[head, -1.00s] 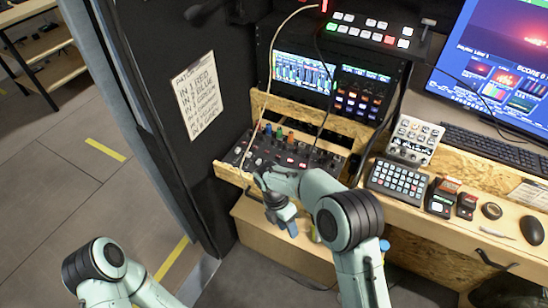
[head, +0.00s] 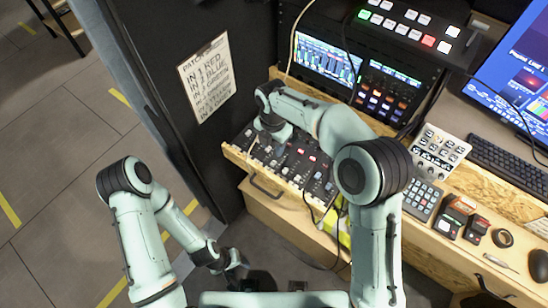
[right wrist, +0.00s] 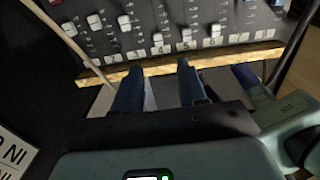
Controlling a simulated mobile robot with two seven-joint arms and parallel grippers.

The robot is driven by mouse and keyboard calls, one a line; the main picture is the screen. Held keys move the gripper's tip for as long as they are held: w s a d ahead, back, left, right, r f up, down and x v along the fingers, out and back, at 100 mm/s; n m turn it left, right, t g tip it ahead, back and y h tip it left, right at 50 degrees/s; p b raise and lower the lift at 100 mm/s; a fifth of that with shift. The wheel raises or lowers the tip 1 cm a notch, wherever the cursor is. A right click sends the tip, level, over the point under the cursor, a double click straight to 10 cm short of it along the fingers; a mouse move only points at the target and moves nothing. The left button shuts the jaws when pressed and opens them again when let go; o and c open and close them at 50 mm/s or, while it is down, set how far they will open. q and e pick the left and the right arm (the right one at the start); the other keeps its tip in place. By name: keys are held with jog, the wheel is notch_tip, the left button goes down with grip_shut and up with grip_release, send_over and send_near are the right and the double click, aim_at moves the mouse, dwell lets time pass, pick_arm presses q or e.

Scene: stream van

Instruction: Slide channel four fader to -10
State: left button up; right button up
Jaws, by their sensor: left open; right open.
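The mixer (head: 300,160) sits in the wooden console. In the right wrist view its faders stand above printed channel numbers. The channel four fader (right wrist: 157,38) has a pale cap low in its slot, just above the 4 label (right wrist: 160,50); caps one to three stand higher. My right gripper (right wrist: 160,64) is open, its blue fingers apart and empty, pointing at the mixer's front edge below channel four. In the head view this gripper (head: 276,137) is over the mixer's left part, and the arm hides some controls. My left gripper (head: 238,264) is open and empty, low over the floor.
A wooden rail (right wrist: 180,60) runs along the mixer's front edge. The patch list sheet (head: 205,78) is on the dark wall at left. A keypad (head: 420,200) lies to the right.

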aim_at(273, 163)
jog(key=f, duration=0.9)
jog(key=shift+w+f, duration=0.2)
jog(key=shift+f, duration=0.1)
grip_shut()
